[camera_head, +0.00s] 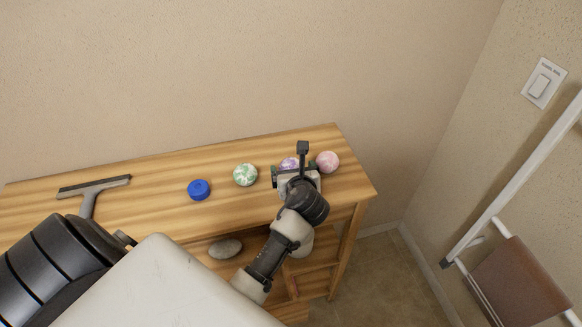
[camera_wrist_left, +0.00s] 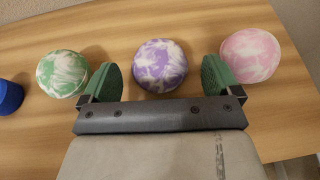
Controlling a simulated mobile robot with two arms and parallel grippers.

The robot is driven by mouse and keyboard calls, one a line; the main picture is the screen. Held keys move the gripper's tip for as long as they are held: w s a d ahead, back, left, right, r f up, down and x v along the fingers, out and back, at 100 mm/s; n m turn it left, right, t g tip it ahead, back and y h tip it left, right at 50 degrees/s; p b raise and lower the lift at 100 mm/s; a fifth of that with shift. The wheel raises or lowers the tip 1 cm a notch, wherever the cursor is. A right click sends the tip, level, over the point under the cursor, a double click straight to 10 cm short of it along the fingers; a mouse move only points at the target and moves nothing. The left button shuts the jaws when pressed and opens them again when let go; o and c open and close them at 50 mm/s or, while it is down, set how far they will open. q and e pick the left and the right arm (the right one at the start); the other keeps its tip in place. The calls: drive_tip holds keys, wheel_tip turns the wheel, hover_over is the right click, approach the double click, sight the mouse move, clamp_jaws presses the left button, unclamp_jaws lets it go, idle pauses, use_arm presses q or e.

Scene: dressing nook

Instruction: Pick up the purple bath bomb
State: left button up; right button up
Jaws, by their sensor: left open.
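The purple bath bomb (camera_wrist_left: 160,65) is a purple and white marbled ball on the wooden table (camera_head: 140,212). In the head view the purple bath bomb (camera_head: 289,163) is mostly hidden behind my left gripper (camera_head: 294,173). In the left wrist view my left gripper (camera_wrist_left: 160,82) is open, with one green-padded finger on each side of the ball's near part. Gaps show between the ball and both fingers. My right gripper is not in view.
A green and white ball (camera_head: 245,175) lies left of the gripper and a pink ball (camera_head: 327,161) right of it. A blue round object (camera_head: 199,190) and a squeegee (camera_head: 92,189) lie further left. A grey stone-like object (camera_head: 226,249) is on the lower shelf.

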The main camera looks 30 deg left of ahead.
use_arm(q)
drive_tip(key=x, duration=0.3)
drive_tip(key=shift+s, duration=0.1)
drive_tip(key=c, duration=1)
drive_tip(key=shift+r, duration=0.15)
